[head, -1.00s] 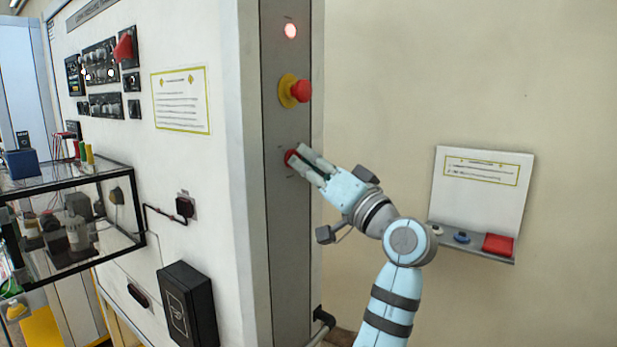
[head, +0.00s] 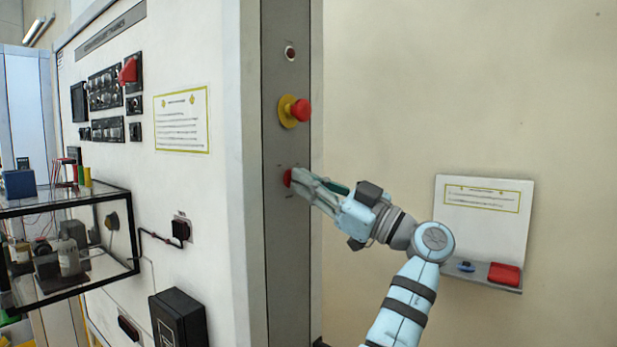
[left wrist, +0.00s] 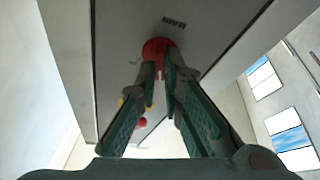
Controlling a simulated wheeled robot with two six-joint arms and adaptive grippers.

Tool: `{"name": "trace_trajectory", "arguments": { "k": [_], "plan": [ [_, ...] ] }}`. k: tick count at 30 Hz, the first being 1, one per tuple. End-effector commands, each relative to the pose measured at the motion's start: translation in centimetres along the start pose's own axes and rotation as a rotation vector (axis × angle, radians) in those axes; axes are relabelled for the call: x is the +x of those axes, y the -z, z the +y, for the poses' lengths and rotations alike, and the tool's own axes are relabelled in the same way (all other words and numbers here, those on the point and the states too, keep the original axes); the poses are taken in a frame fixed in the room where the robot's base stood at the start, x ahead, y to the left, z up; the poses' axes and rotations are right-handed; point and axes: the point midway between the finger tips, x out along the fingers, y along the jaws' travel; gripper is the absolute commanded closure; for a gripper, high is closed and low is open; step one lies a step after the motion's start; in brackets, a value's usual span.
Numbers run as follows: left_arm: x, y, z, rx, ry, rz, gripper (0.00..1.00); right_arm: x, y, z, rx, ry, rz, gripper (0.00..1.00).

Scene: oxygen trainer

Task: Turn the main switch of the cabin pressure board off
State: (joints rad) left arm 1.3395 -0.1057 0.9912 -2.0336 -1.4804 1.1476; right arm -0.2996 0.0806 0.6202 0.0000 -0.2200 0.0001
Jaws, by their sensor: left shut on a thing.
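The red main switch (head: 288,178) is on the grey side strip of the cabinet, below the yellow-ringed red emergency button (head: 295,111). My left gripper (head: 296,180) is shut on the switch, and its fingers cover much of it. In the left wrist view the red switch (left wrist: 157,50) sits between the fingertips (left wrist: 159,72), beside the printed word MAIN. The round indicator lamp (head: 291,53) at the top of the strip is dark. My right gripper is not in view.
The white board front (head: 185,60) carries black gauge panels and a red guard. A glass-sided case (head: 75,240) juts out at the left. A small wall shelf (head: 480,275) with a red box is at the right. The wall between is bare.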

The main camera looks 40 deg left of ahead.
Motion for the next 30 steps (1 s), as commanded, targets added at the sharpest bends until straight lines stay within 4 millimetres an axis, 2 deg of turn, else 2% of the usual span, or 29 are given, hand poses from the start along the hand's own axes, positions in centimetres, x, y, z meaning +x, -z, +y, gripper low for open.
{"name": "trace_trajectory", "arguments": {
  "k": [1,6,15,30],
  "plan": [
    [0.2,0.4,0.2,-0.033,0.016,0.000,1.00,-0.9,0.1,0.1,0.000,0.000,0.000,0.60],
    [0.2,0.5,0.3,-0.171,0.073,-0.001,1.00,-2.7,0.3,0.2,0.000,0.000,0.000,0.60],
    [0.2,0.4,0.3,-0.348,0.145,-0.001,1.00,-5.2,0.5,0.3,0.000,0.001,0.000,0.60],
    [0.1,0.0,0.2,-0.430,0.177,-0.002,1.00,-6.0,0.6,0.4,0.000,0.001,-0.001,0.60]
  ]
}}
